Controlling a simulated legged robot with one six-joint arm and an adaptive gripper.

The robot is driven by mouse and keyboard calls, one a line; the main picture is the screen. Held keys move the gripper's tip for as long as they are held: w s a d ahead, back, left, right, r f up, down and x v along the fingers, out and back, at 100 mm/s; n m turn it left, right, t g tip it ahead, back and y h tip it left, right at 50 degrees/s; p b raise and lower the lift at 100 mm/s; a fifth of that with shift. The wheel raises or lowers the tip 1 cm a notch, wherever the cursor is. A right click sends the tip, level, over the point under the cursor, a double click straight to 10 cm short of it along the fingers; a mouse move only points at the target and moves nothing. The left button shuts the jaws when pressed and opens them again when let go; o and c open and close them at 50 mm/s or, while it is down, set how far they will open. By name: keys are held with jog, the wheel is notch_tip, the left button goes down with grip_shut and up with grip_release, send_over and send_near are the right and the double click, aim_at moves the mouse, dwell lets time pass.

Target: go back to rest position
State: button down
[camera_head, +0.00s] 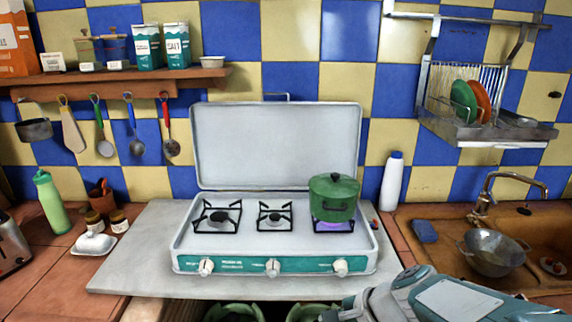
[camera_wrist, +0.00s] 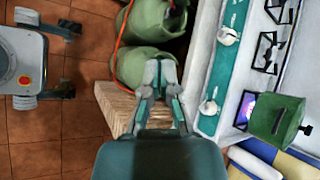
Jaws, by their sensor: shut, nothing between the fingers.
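My gripper (camera_wrist: 160,72) shows in the wrist view with its fingers together and nothing between them. It is in front of the stove, level with or below its front edge, near the green gas bottles. In the head view my arm enters at the lower right, and my gripper (camera_head: 345,311) is partly cut off by the bottom edge. The white camping stove (camera_head: 270,247) stands on a grey slab with its lid up. A green lidded pot (camera_head: 334,197) sits on its right burner, where a purple glow shows.
The grey slab (camera_head: 135,260) juts out below the stove, near my arm. Green gas bottles (camera_wrist: 145,68) with an orange hose stand underneath. A white bottle (camera_head: 392,182) is right of the stove, and a sink with a colander (camera_head: 492,253) is further right.

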jog(key=s+d+r+n+h, duration=0.3)
jog(key=s+n, duration=0.2)
jog(key=n, duration=0.1)
jog(key=s+d+r+n+t+h, duration=0.1)
jog(key=s+d+r+n+h, duration=0.2)
jog(key=s+n, duration=0.3)
jog(key=shift+s+d+r+n+t+h, duration=0.15)
jog(key=shift+s+d+n+t+h, duration=0.15)
jog(key=shift+d+n+h, duration=0.35)
jog(key=shift+w, duration=0.1)
dwell(0.4)
